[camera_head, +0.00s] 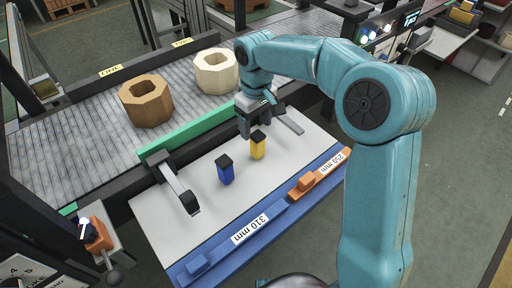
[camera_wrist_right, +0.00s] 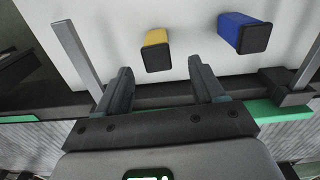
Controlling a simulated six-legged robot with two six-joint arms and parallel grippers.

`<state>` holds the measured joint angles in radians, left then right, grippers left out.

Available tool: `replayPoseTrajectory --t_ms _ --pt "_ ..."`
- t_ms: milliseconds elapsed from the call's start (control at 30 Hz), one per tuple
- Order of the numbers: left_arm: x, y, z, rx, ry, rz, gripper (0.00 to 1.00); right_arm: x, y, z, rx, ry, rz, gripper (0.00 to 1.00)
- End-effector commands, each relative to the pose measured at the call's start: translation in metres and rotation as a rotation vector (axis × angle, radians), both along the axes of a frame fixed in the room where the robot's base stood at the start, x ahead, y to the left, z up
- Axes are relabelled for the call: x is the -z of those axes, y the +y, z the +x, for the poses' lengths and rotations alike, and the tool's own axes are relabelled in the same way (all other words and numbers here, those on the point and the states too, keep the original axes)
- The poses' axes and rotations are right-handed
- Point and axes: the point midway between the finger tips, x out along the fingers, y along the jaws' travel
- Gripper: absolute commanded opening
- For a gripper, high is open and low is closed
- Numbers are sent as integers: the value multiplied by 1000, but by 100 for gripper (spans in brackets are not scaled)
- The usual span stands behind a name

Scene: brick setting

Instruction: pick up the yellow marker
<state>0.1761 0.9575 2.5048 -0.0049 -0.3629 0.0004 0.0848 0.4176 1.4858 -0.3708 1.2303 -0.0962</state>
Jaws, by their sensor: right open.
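The yellow marker (camera_head: 258,150), a short block with a black top, stands upright on the pale board (camera_head: 290,160). A blue marker (camera_head: 226,174) with a black top stands to its left and nearer. My right gripper (camera_head: 256,122) is just behind and above the yellow marker. In the right wrist view, my right gripper (camera_wrist_right: 160,72) has its two fingers apart with nothing between them. The yellow marker (camera_wrist_right: 156,50) lies just past the fingertips, lined up with the gap. The blue marker (camera_wrist_right: 242,34) is outside the right finger. My left gripper is out of view.
Metal arms flank the markers, one at left (camera_head: 178,187) and one at right (camera_head: 288,119). A green strip (camera_head: 195,136) edges the conveyor (camera_head: 85,135), which carries a brown ring block (camera_head: 146,101) and a cream one (camera_head: 216,73). A blue rail (camera_head: 225,245) with an orange slider (camera_head: 318,180) lies in front.

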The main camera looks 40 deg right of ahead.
Motion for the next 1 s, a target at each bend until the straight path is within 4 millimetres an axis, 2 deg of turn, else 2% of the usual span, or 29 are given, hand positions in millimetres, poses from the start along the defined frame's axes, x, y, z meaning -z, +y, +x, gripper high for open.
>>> replayPoseTrajectory --t_ms 100,267,533,833,867,1000 --pt "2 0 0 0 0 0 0 17 -1 0 2 1 -1 68" --pt "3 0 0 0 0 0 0 29 -1 1 1 2 0 68" --pt "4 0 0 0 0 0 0 69 -3 1 0 2 0 68" --pt "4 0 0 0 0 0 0 75 -3 3 0 -1 0 68" --pt "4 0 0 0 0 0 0 75 -3 3 0 0 0 62" --pt "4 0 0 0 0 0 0 75 -3 3 0 0 0 16"
